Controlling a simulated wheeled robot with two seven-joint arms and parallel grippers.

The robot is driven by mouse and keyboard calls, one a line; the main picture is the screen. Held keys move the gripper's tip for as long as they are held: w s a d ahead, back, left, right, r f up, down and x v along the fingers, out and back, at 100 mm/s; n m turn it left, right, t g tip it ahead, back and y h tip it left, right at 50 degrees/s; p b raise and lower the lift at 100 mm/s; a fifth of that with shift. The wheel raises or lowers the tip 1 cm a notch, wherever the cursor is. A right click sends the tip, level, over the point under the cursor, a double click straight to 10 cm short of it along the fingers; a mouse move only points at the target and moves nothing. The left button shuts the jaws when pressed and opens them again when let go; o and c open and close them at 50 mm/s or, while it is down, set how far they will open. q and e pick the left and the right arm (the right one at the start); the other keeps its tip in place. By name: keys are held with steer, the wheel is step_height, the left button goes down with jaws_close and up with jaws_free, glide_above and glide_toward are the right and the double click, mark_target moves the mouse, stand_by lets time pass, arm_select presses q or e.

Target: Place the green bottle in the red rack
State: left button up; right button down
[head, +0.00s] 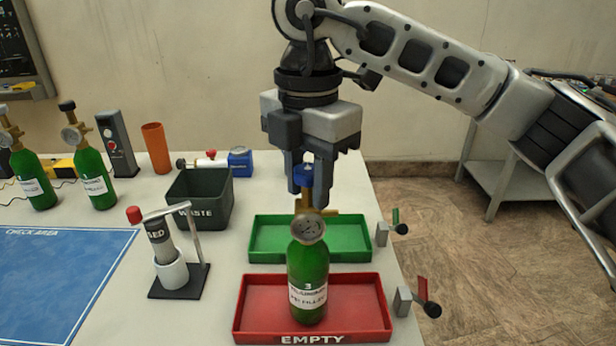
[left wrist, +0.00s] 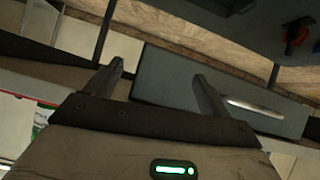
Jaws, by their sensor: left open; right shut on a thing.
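The green bottle (head: 308,272) is upright, with a gauge and brass valve at its top and a white label on its front. My right gripper (head: 309,188) points down from above and is shut on the blue top of its valve. The bottle's base shows inside the outline of the red rack (head: 258,310), a shallow tray marked EMPTY. I cannot tell if the base touches the rack floor. My left gripper (left wrist: 158,72) is open and empty in the left wrist view, away from the bottle.
A green tray (head: 266,240) lies just behind the red rack. A WASTE bin (head: 202,200), a stand with a grey cylinder (head: 160,240) and the blue check area mat (head: 50,280) are to the left. Two other green bottles (head: 92,172) stand at the far left.

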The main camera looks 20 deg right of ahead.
steer(key=shift+r, duration=0.15)
steer(key=c, duration=1)
jaws_free()
steer(key=shift+f, duration=0.2)
steer(key=shift+c, duration=0.2)
steer(key=shift+r, duration=0.3)
step_height(320, 180, up, 11)
steer(key=shift+f+p, duration=0.15)
steer(key=shift+p, duration=0.55)
arm_select(q)
steer(key=shift+s+a+r, duration=0.1)
steer(key=shift+r, duration=0.1)
arm_select(e)
steer(key=shift+r, duration=0.5)
